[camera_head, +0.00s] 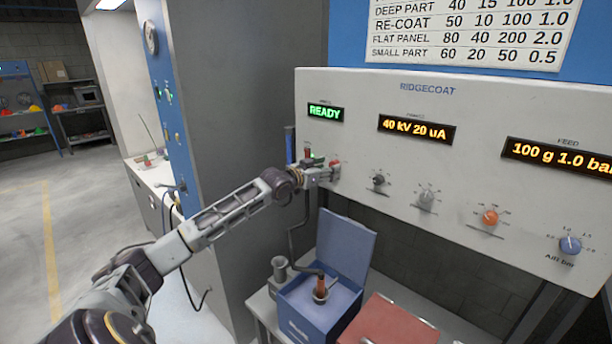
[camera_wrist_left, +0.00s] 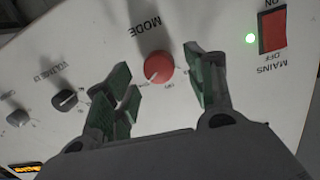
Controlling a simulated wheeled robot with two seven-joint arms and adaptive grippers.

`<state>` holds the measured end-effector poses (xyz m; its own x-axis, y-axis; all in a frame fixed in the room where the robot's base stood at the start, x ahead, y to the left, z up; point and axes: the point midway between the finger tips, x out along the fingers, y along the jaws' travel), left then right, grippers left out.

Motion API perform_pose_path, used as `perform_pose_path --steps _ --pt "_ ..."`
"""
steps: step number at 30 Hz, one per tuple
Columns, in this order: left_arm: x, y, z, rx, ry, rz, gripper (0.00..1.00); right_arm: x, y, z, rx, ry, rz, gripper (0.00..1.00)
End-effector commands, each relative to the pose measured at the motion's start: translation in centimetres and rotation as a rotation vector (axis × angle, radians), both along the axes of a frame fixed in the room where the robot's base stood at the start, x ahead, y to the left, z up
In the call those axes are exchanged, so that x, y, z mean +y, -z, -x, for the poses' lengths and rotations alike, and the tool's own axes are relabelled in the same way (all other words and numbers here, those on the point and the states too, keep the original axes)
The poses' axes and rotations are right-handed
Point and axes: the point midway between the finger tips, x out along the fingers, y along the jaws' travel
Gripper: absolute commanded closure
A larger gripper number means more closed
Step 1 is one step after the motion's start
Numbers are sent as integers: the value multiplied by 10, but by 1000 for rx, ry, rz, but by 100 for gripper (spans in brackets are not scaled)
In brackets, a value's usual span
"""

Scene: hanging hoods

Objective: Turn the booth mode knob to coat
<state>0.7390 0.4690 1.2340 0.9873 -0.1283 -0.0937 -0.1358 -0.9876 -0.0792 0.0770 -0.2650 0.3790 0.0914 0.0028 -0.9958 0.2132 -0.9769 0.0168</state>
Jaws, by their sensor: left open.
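The booth mode knob is a round red knob (camera_wrist_left: 158,67) under the word MODE on the white control panel (camera_wrist_left: 70,30). Its pale pointer mark slants to the lower left in the left wrist view; the small position labels are too blurred to read, and some are hidden by the fingers. In the head view, the red knob (camera_head: 335,166) shows at the tip of my left gripper (camera_head: 325,174). In the left wrist view my left gripper (camera_wrist_left: 162,88) is open, with green-padded fingers on both sides of the knob. I cannot tell whether they touch it. My right gripper is not in view.
A dark knob (camera_wrist_left: 64,99) lies to the left. Below the panel stand an open blue box (camera_head: 318,308) and a red surface (camera_head: 392,322).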

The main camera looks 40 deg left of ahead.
Motion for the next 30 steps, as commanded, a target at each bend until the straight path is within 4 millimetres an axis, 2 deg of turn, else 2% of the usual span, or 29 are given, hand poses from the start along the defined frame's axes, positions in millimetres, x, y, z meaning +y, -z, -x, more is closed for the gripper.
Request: perform_pose_path --steps 30 --pt "5 -4 46 2 2 -3 45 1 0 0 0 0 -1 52"
